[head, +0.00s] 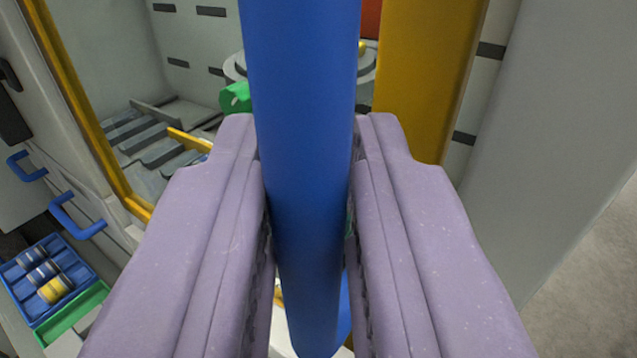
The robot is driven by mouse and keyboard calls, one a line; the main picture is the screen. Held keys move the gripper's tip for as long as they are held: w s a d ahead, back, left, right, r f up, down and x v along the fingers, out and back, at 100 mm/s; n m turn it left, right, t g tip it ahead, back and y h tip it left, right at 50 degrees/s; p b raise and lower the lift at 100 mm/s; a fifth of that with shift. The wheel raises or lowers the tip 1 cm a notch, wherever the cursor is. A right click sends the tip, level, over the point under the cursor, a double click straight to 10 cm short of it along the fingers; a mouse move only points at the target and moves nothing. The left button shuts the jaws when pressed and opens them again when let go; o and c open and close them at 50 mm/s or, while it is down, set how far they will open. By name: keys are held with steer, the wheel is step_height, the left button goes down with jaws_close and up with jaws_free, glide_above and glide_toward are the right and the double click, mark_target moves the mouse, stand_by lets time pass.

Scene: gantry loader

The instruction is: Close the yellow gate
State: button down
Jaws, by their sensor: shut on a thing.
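My gripper (308,150) has two pale purple fingers, one on each side of a thick blue upright bar (303,100). It is shut on this bar, which looks like a handle. The bar runs from the top edge down between the fingers to its rounded lower end. A broad yellow upright (425,75) stands just right of and behind the bar, and looks like part of the yellow gate. Where the bar joins it is hidden. A thinner yellow edge (75,95) slants down the left of the opening. I cannot tell whether it belongs to the gate.
Inside the opening are a grey slatted bed (150,135), a green part (235,97) and a round grey part (367,62). At lower left are blue handles (76,217) and a blue tray (40,270) of small cylinders. Grey floor (590,290) is clear at lower right.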

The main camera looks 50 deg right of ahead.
steer(key=shift+s, duration=0.4)
steer(key=shift+d, duration=0.1)
steer(key=shift+s+f, duration=0.1)
steer(key=c, duration=1.3)
jaws_free()
steer(key=shift+o, duration=0.7)
steer(key=shift+s, duration=0.2)
steer(key=shift+w, duration=0.1)
